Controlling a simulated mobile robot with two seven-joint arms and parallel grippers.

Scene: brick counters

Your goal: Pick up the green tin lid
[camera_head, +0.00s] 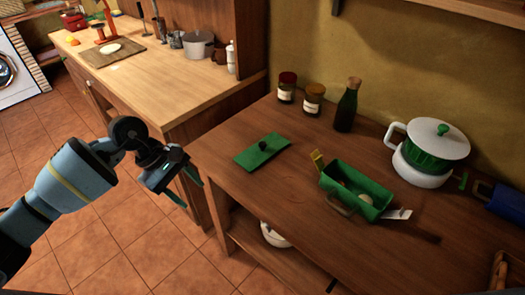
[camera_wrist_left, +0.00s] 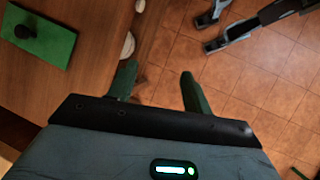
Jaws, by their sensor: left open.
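The green tin lid (camera_head: 262,151) is a flat green rectangle with a dark round knob. It lies flat on the dark wooden counter, near its left edge, left of the open green tin (camera_head: 366,187). In the left wrist view the lid (camera_wrist_left: 52,42) shows at the upper left. My left gripper (camera_head: 188,192) is over the floor, just left of the counter edge and apart from the lid. In the left wrist view its two green fingers (camera_wrist_left: 155,84) are spread with nothing between them. My right gripper is not seen in the head view.
The dark counter (camera_head: 222,152) has free room around the lid. Two jars (camera_head: 313,99) and a dark bottle (camera_head: 347,106) stand behind it. A white and green pot (camera_head: 433,150) stands at the right. A lighter counter (camera_head: 150,87) with kitchenware is at the left.

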